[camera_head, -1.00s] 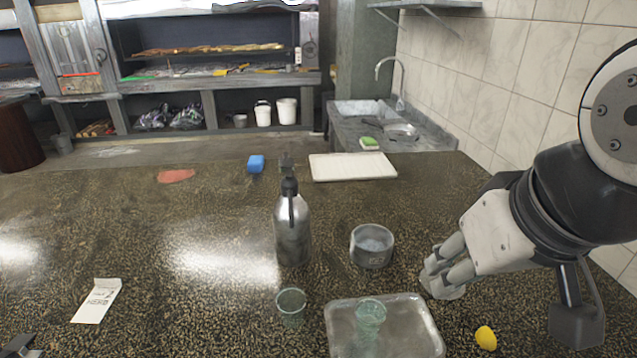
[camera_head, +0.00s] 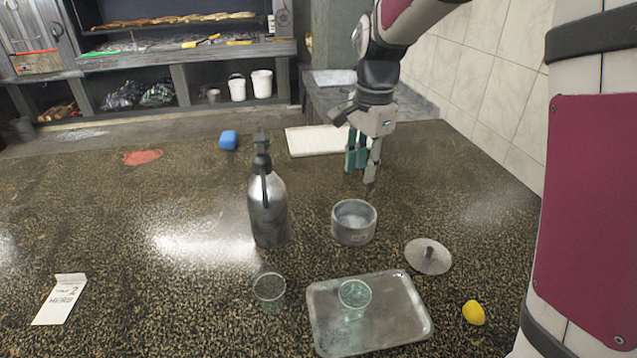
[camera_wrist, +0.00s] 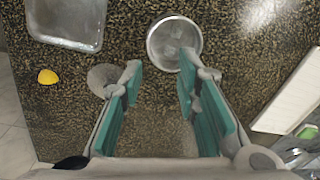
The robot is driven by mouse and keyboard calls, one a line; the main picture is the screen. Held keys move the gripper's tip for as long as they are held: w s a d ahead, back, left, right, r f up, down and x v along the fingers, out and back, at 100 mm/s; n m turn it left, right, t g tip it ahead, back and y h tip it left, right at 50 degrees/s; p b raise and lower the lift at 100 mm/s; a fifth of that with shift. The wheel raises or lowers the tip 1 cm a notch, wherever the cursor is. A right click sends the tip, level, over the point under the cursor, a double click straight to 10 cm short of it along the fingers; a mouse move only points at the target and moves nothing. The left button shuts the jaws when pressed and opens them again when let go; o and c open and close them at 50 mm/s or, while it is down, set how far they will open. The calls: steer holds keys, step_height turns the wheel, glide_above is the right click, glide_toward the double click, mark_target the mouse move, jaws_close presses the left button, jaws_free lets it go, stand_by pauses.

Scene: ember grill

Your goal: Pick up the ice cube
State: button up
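The ice cubes (camera_wrist: 180,52) show as pale, clear blocks inside a round metal bucket (camera_head: 353,237), which also shows in the wrist view (camera_wrist: 151,57). The bucket stands open on the dark speckled counter. Its inside is hard to make out in the head view. My gripper (camera_head: 363,178) points down above the counter, behind the bucket in the head view. In the wrist view my gripper (camera_wrist: 158,82) is open, its green-padded fingers apart with nothing between them. The bucket lies just beyond the fingertips.
A round lid with a knob (camera_head: 428,258) lies right of the bucket. A tall metal bottle (camera_head: 267,215) stands to its left. A metal tray (camera_head: 395,326) holds a glass (camera_head: 355,294); another glass (camera_head: 269,289) and a lemon (camera_head: 473,312) flank it. A white board (camera_head: 310,141) lies behind.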

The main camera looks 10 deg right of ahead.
steer(key=w+f+m, duration=0.1)
steer(key=f, duration=0.5)
steer(key=w+f+p, duration=0.1)
steer(key=w+f, duration=0.1)
steer(key=f, duration=0.4)
steer(key=w+f+m+p, duration=0.1)
steer(key=f, duration=0.6)
steer(key=shift+w+m+g, duration=0.3)
steer(key=shift+w+g, duration=0.1)
steer(key=c, duration=0.5)
